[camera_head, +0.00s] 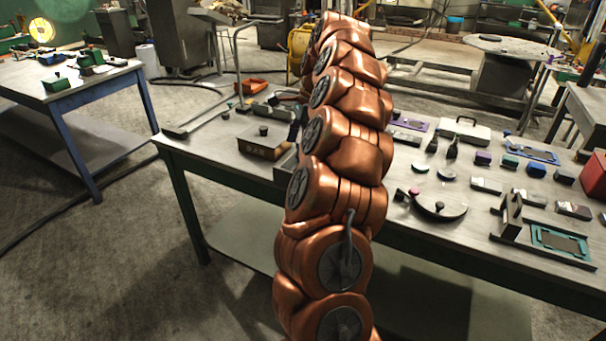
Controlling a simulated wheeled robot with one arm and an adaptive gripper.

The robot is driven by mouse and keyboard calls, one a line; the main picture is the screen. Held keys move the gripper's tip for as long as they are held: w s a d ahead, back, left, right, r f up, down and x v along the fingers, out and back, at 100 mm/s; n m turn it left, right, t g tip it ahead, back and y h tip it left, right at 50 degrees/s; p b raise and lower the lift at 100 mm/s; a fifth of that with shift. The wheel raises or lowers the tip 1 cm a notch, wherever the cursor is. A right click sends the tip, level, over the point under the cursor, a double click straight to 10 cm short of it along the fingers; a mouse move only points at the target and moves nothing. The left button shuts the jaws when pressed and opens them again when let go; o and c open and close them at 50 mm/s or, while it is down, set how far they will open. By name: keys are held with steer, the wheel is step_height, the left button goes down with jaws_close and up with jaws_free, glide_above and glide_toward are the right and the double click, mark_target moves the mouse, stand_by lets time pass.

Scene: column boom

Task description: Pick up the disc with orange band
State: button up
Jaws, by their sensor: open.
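I cannot pick out a disc with an orange band for certain. Two small round discs lie on the workbench to the right of my arm: one disc (420,168) and a second disc (446,174) just right of it. Their tops look pale and their sides darker; any band colour is too small to tell. My copper arm rises through the middle of the view and hides part of the bench. My gripper is not visible; the arm's upper end shows no clear fingers.
The long workbench (230,168) carries many small items. A dark half-round plate (437,206) with knobs, a grey bracket with a teal frame (560,241), dark bottles (452,148) and a brown box (263,142) stand there. Another table (30,82) is at left.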

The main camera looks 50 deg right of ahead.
steer(key=shift+s+d+f+m+p, duration=0.1)
steer(key=shift+d+f+m+p, duration=0.35)
steer(key=shift+f, duration=0.5)
steer(key=shift+s+d+f+m+p, duration=0.15)
steer(key=shift+d+f+m, duration=0.2)
steer(key=shift+d+f, duration=0.5)
steer(key=shift+s+d+f+m+p, duration=0.1)
steer(key=shift+d+f+m+p, duration=0.25)
steer(key=shift+f, duration=0.75)
steer(key=shift+x, duration=1.55)
steer(key=c, duration=1.2)
steer(key=shift+r, duration=0.1)
steer(key=shift+c, duration=0.2)
